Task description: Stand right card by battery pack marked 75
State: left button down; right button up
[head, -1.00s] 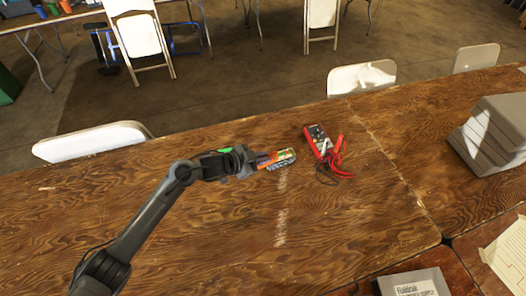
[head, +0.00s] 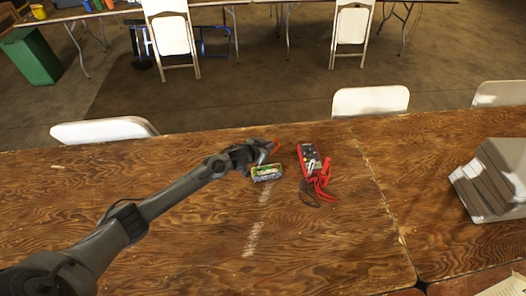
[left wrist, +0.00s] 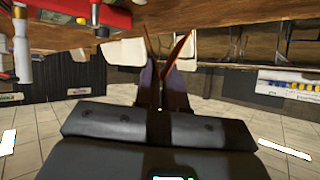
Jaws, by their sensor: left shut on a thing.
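My left gripper (head: 262,153) is above the table, just behind the battery pack (head: 267,173), and shut on a thin card with an orange edge (head: 275,146). The card stands tilted rather than flat. In the left wrist view, the dark fingers (left wrist: 164,78) hold the card (left wrist: 179,48), whose orange edge shows. The pack is a small box with a green and pale top, lying on the table. Its marking is too small to read. I cannot tell whether the card touches the table or the pack. My right gripper is not in view.
White chairs (head: 370,101) line the table's far edge. The wooden table (head: 330,245) is clear in front.

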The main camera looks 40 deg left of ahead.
pick_arm(q)
jog(key=a+f, duration=0.2)
jog(key=a, duration=0.2)
jog(key=shift+w+a+f+b, duration=0.15)
jog(key=shift+w+f+b, duration=0.2)
jog(key=shift+f+b, duration=0.05)
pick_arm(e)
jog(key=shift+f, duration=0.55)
pick_arm(q)
jog(key=shift+f+b, duration=0.6)
jog(key=shift+f, duration=1.4)
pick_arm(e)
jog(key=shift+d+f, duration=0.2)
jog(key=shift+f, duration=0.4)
pick_arm(q)
jog(key=c, duration=1.2)
grip_release()
jog(key=shift+r, duration=0.1)
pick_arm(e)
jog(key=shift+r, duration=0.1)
